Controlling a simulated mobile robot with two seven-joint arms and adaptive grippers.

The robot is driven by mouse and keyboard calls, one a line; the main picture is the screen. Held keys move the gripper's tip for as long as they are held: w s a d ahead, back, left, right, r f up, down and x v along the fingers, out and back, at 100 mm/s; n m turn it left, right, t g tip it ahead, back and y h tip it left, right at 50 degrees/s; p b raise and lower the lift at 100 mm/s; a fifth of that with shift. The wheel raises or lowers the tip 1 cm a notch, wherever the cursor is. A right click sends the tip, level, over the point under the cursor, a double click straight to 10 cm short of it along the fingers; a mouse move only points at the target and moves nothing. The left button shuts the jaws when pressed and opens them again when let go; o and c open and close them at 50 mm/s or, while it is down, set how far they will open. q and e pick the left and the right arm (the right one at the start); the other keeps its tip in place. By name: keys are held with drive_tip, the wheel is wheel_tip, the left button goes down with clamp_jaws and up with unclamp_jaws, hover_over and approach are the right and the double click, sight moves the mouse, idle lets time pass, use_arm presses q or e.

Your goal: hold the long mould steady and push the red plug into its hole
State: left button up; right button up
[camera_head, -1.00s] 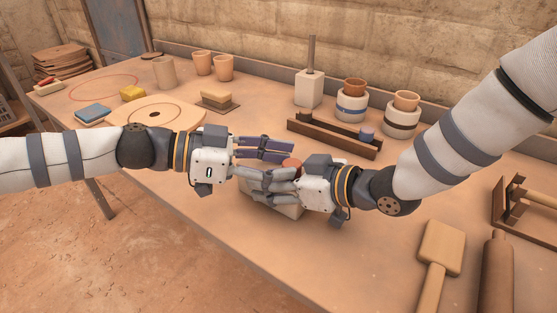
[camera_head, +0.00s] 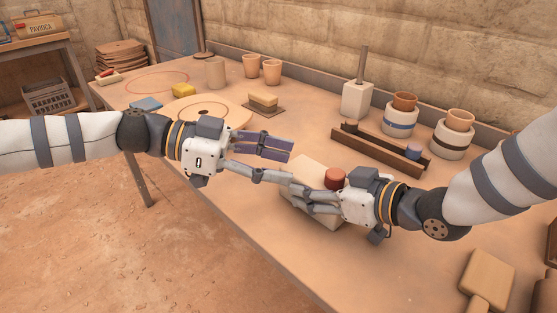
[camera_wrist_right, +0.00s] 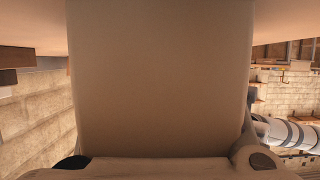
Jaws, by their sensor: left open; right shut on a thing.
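The long mould, a pale block (camera_head: 308,169), lies on the table at the centre of the head view. The red plug (camera_head: 335,177) stands up from its top; how deep it sits I cannot tell. My right gripper (camera_head: 298,196) is shut on the block from the right, its fingers along the near side. A broad pale face of the block (camera_wrist_right: 160,75) fills the middle of the right wrist view. My left gripper (camera_head: 291,163) is open and empty, fingers spread, left of the plug. Its lower fingertip is close to the block's left corner; contact is unclear.
Behind the block stand a dark wooden trough (camera_head: 365,148) with a blue-grey cylinder, and banded pots (camera_head: 399,121). A wooden paddle (camera_head: 488,275) lies front right.

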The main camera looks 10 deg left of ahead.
drive_tip(key=o, duration=1.7)
drive_tip(key=shift+o, duration=0.2)
